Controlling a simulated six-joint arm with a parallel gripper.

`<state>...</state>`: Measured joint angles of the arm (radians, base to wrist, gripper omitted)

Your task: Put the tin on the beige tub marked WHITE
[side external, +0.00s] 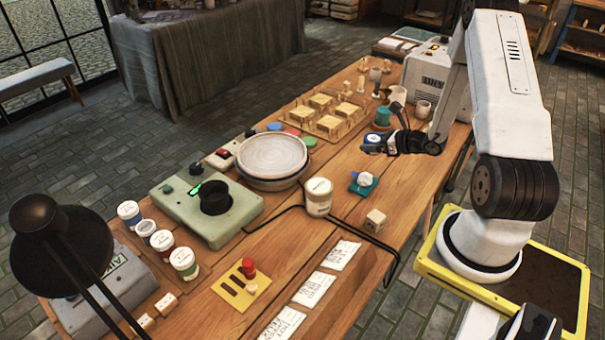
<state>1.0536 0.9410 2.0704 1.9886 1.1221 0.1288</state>
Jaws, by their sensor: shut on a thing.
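My gripper (376,148) is black and reaches in from the right over the far half of the table. The dark fingers hide part of the tin. A beige tub (318,198) with a pale lid stands upright near the middle of the table, left of and nearer than my gripper. Its lettering is too small to read. The tin is apart from this tub.
A stack of round plates (273,160) stands left of the tub. A teal block with a white piece (363,184) and a wooden cube (375,221) lie to its right. A black cable (345,233) loops around nearby. Several paint tubs (184,264) stand at the front left.

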